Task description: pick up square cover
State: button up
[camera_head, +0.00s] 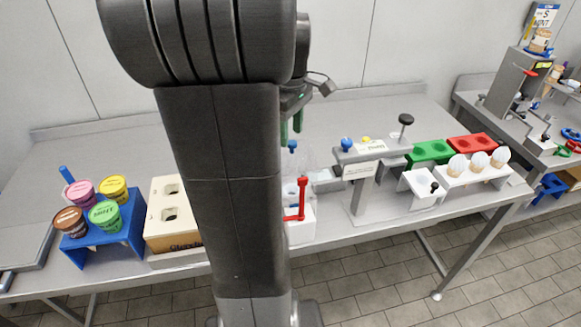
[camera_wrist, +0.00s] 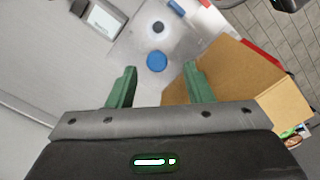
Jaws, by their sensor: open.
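The square cover (camera_wrist: 130,45) appears to be the pale, shiny, see-through plate in the wrist view. A round blue knob (camera_wrist: 157,61) shows there, between and beyond my fingertips. In the head view, a blue knob (camera_head: 292,146) shows just below my gripper (camera_head: 291,125), beside my dark arm. My gripper's green fingers are open and empty, and the wrist view also shows them apart (camera_wrist: 160,70). I cannot tell the exact gap between fingertips and knob. My arm hides much of the cover's area in the head view.
A tan box (camera_wrist: 235,75) lies close to the right finger in the wrist view. A red-handled white device (camera_head: 301,205) stands at the table's front. A grey stand (camera_head: 362,165) is to the right. Blue cup holder (camera_head: 105,235) and cream box (camera_head: 165,190) are left. Back table is clear.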

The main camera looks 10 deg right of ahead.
jog(key=f, duration=0.2)
jog(key=shift+w+d+f, duration=0.1)
jog(key=shift+d+f, duration=0.15)
jog(key=shift+f, duration=0.55)
grip_shut()
jog(key=shift+r, duration=0.1)
